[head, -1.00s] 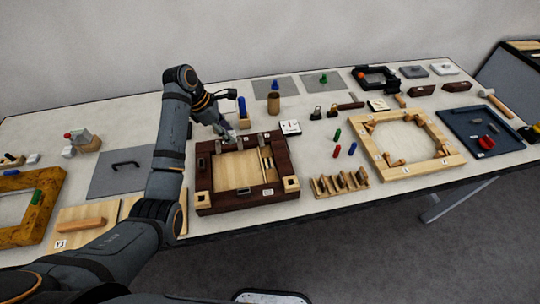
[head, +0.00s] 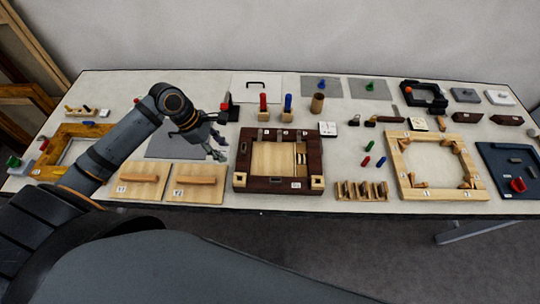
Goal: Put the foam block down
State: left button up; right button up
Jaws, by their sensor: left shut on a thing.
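My left gripper (head: 217,150) is shut, just left of the dark wooden frame and above the table beside the grey mat. The thing in its jaws, taken as the foam block, is small and greyish. The fingers hide most of it, so its shape and whether it touches the table cannot be told. My right gripper is not in view.
The dark wooden frame (head: 240,180) stands right of the gripper. The grey mat (head: 165,147) lies left, partly behind my arm. Two handled wooden panels (head: 138,190) lie in front. Red (head: 263,102) and blue (head: 288,102) pegs stand behind the dark frame.

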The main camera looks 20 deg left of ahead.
pick_arm(q)
jog(key=w+d+f, duration=0.3)
jog(key=w+d, duration=0.3)
jog(key=p, duration=0.1)
send_near(267, 159)
jog(key=shift+w+d+f, duration=0.15)
jog(key=shift+d+f, duration=0.6)
jog(key=shift+f, duration=0.05)
jog(key=shift+w+d+f, duration=0.1)
jog(key=shift+f, duration=0.15)
jog(key=p+x, duration=0.1)
jog(key=x, duration=0.2)
jog(key=shift+a+f+p, duration=0.1)
jog(key=shift+a+p, duration=0.25)
jog(key=shift+f, duration=0.3)
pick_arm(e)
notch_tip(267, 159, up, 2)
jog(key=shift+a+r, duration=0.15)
pick_arm(q)
jog(key=o, duration=0.8)
jog(key=shift+f, duration=0.1)
jog(key=shift+c, duration=0.2)
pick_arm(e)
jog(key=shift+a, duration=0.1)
